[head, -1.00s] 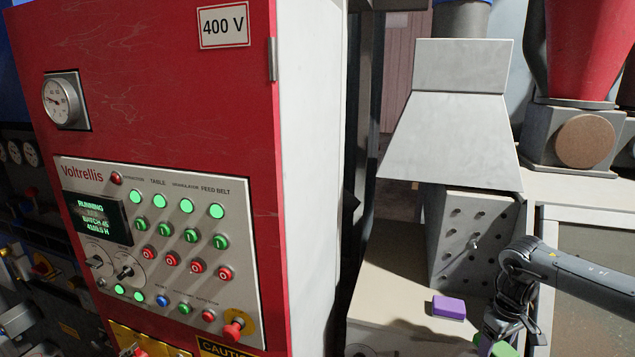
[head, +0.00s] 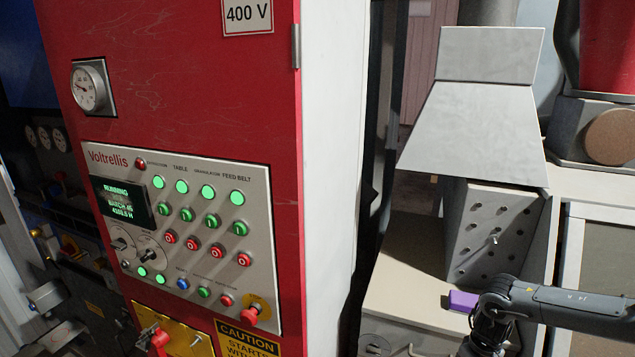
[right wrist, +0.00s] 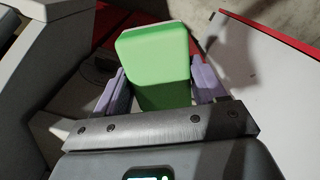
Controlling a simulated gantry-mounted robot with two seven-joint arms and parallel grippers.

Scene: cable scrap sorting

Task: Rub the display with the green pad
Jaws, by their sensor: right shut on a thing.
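The display (head: 123,202) is a small dark screen with green text on the silver control panel of the red cabinet, at the left in the head view. The green pad (right wrist: 158,60) is between the fingers of my right gripper (right wrist: 160,88) in the right wrist view, and the gripper is shut on it. In the head view my right arm comes in from the right, low down, well to the right of the display. The pad and the right fingertips are not visible there. My left gripper is not in view.
A purple block (head: 462,301) lies on the beige bench (head: 415,270), partly behind my right arm. Buttons and knobs surround the display, and a red emergency button (head: 250,314) sticks out at lower right. The cabinet's white side (head: 335,170) stands between the panel and my arm.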

